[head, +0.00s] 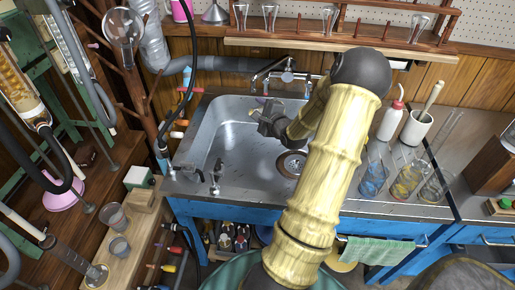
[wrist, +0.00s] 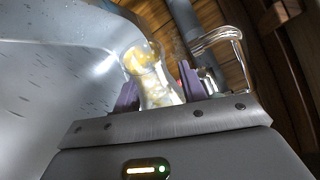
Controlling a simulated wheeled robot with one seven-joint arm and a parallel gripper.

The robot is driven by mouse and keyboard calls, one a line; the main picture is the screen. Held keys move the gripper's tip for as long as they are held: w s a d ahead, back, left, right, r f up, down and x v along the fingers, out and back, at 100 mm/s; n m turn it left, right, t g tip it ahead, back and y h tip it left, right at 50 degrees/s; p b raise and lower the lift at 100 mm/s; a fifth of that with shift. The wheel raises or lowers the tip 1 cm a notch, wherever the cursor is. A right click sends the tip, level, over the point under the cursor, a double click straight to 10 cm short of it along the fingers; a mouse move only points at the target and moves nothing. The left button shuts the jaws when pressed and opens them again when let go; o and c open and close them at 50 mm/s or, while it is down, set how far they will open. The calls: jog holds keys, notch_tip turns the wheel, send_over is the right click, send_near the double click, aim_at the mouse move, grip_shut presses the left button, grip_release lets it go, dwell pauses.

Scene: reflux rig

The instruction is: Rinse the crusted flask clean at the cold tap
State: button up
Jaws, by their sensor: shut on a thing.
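My gripper (head: 262,106) is over the left part of the steel sink (head: 222,125), below the level of the back tap (head: 287,76). In the wrist view its purple fingers (wrist: 155,92) are shut on a clear glass flask (wrist: 158,88) with yellowish-white crust inside. The flask looks tilted, and in the head view I cannot make it out clearly. A bent chrome pipe (wrist: 222,35), apparently a tap, is just right of the flask in the wrist view. No running water is clearly visible.
Several stained flasks (head: 372,180) stand on the counter right of the sink, with a white wash bottle (head: 391,121) and a mug (head: 416,127) behind. Small fittings (head: 215,178) rise at the sink's front left edge. A wooden shelf (head: 330,50) runs behind.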

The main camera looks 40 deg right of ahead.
notch_tip(320, 180, down, 15)
jog(key=n+b, duration=0.1)
jog(key=b, duration=1.3)
jog(key=shift+h, duration=0.3)
jog(key=shift+w+r+n+t+b, duration=0.25)
jog(key=shift+n+b, duration=0.45)
jog(key=shift+b, duration=0.9)
jog(key=shift+s, duration=0.1)
jog(key=shift+a+r+n+t+h+b, duration=0.1)
jog(key=shift+r+n+t+h+b, duration=0.65)
jog(key=shift+b, duration=2.2)
jog(key=shift+a+r+n+y+b, duration=0.1)
jog(key=shift+r+n+y+b, duration=0.15)
jog(key=shift+n, duration=0.35)
jog(key=shift+a+r+n+b, duration=0.15)
jog(key=shift+n+b, duration=0.15)
jog(key=shift+n, duration=0.25)
jog(key=shift+a+r+n+t+b, duration=0.15)
jog(key=shift+r+n+t+b, duration=0.25)
jog(key=shift+r+n+b, duration=0.5)
jog(key=shift+f, duration=0.25)
